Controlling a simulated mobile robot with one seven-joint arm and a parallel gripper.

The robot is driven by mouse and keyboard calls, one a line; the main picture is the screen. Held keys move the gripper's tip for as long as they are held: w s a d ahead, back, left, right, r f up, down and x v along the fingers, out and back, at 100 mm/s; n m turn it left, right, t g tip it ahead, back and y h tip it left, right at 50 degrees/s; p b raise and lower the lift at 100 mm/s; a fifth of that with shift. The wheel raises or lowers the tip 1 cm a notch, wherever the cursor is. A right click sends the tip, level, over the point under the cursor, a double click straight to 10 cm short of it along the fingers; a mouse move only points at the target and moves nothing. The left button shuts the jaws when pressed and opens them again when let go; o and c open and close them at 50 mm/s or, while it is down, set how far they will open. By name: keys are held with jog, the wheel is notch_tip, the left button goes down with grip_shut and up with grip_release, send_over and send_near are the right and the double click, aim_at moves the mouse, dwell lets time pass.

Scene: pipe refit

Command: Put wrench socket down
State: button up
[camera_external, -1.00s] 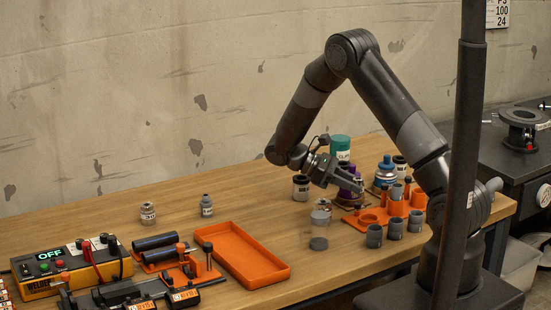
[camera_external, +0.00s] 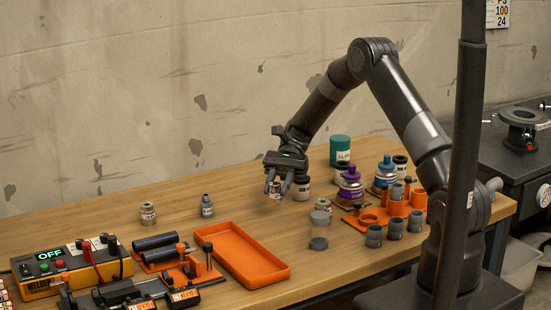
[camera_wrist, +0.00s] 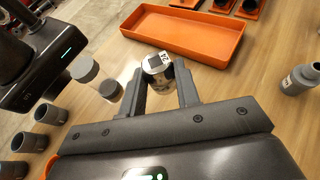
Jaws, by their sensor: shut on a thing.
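The wrench socket (camera_external: 275,190) is a small silver cylinder with a printed label. My gripper (camera_external: 277,184) is shut on it and holds it above the wooden table, with the fingers pointing down. In the wrist view the socket (camera_wrist: 157,69) sits between the two fingertips of my gripper (camera_wrist: 161,84), its round end and label showing. The orange tray (camera_external: 282,273) is empty and lies apart from the socket, to its lower left; it also shows at the top of the wrist view (camera_wrist: 190,50).
Two small labelled fittings (camera_external: 148,213) (camera_external: 207,206) stand at the left. Several jars and a bottle (camera_external: 350,187) stand right of the gripper, near an orange rack (camera_external: 396,208) and grey fittings (camera_external: 374,237). A welder box (camera_external: 72,272) is at far left. Table between fittings and gripper is clear.

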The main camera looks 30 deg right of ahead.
jog(key=w+d+r+m+t, duration=0.1)
jog(key=w+d+m+t, duration=0.3)
jog(key=w+m+t, duration=0.7)
jog(key=w+d+r+m+t, duration=0.2)
jog(key=w+d+m+t, duration=0.3)
jog(key=w, duration=1)
jog(key=t, duration=0.1)
send_over(218, 187)
jog(key=shift+n, duration=0.3)
jog(key=f, duration=0.6)
jog(key=shift+s+d+f, duration=0.2)
jog(key=shift+d+f, duration=0.05)
jog(key=shift+w+a+f, duration=0.15)
jog(key=shift+a+f, duration=0.2)
jog(key=shift+f, duration=1.9)
jog(key=o, duration=1.1)
jog(key=shift+f, duration=0.1)
